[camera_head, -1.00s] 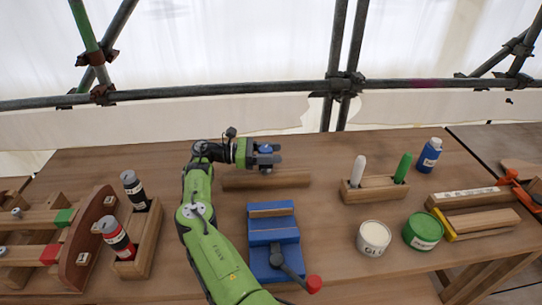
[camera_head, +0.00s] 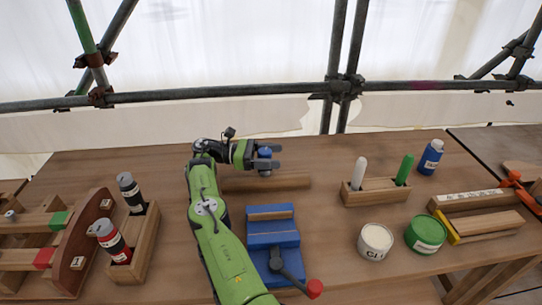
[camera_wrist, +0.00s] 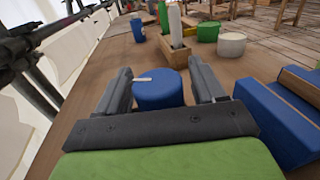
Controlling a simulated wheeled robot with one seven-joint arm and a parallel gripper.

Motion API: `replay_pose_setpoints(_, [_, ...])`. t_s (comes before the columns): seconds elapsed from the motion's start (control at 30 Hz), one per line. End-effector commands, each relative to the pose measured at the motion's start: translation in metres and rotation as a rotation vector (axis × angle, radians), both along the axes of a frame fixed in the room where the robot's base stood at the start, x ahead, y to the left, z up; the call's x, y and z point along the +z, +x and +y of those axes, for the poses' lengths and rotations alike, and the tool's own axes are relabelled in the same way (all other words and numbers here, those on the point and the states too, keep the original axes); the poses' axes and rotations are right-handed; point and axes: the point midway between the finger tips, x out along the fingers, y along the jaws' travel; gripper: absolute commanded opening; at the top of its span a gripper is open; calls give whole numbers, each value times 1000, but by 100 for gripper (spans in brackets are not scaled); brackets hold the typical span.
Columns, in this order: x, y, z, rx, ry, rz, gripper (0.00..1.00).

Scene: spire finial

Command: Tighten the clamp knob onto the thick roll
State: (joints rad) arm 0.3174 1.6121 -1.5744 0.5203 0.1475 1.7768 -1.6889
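A blue round knob (camera_wrist: 158,95) with a white line on its top sits between the two fingers of my gripper (camera_wrist: 162,88) in the wrist view. The fingers stand apart on either side of it, with a narrow gap at the right finger; contact on the left is unclear. In the head view my gripper (camera_head: 270,156) points right at the back of the table, with the blue knob (camera_head: 264,153) between its fingers. A long wooden piece (camera_head: 266,182) lies just in front of it. I cannot tell which thing is the thick roll.
A blue vise (camera_head: 273,240) with a red-ended lever stands in front. At left are a wooden rack (camera_head: 75,250) and a tray (camera_head: 148,245) with two bottles. At right are a pen block (camera_head: 376,191), white and green tins, a blue bottle (camera_head: 430,157) and orange clamps.

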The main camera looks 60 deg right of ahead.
Motion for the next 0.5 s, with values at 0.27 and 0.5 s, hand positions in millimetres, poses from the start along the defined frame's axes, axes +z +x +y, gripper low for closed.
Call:
replay_pose_setpoints(0.27, [8,0,0,1,-2,-2,69])
replay_pose_setpoints(0.5, [66,0,0,1,-2,-4,69])
